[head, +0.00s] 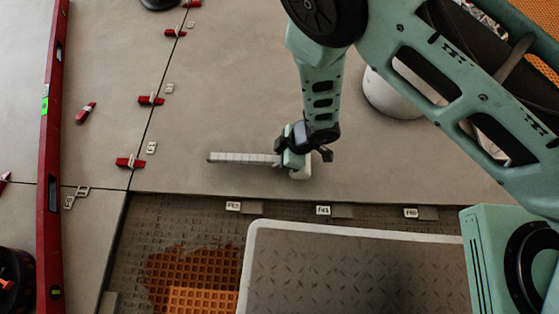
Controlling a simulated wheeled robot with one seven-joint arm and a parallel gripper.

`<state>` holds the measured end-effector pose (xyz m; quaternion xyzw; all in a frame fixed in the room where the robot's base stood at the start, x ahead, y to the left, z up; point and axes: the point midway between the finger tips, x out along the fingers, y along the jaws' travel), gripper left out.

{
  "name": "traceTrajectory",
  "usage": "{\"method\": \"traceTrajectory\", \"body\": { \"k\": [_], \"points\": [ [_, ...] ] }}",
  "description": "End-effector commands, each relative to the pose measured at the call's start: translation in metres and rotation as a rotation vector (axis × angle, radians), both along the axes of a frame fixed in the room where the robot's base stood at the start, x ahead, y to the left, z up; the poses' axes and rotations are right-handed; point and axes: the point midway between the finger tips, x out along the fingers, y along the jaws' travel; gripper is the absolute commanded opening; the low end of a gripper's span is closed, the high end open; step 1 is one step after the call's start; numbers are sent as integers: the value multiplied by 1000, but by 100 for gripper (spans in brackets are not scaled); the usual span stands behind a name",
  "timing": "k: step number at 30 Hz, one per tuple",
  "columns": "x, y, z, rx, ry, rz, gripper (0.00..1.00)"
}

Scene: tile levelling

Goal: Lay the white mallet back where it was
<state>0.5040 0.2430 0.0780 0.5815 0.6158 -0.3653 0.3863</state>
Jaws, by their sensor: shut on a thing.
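The white mallet shows as a pale, banded handle (240,159) that points left over the grey tile. A small white part of the mallet (300,173) shows just under my gripper. My gripper (293,160) is shut on the mallet near the handle's right end and hides much of that end. I cannot tell whether the mallet touches the tile or hangs just above it.
A red spirit level (53,120) lies along the left. Red wedges (129,162) and white clips (152,147) line the tile joint. A white bucket (392,95) stands behind my arm. Labelled clips (323,210) sit along the tile's front edge, near a grey plate (350,270).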

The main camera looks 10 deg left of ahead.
Motion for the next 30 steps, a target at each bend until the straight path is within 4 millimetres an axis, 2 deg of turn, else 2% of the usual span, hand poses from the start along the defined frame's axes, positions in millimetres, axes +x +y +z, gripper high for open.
{"method": "traceTrajectory", "body": {
  "k": [1,12,13,15,25,30],
  "points": [
    [1,1,-5,1,-1,0,0],
    [1,0,-6,1,-1,0,0],
    [0,0,-6,1,-1,0,30],
    [0,0,-6,1,-1,0,43],
    [0,1,-2,1,-1,0,43],
    [1,-9,23,1,0,-2,43]
  ]
}}
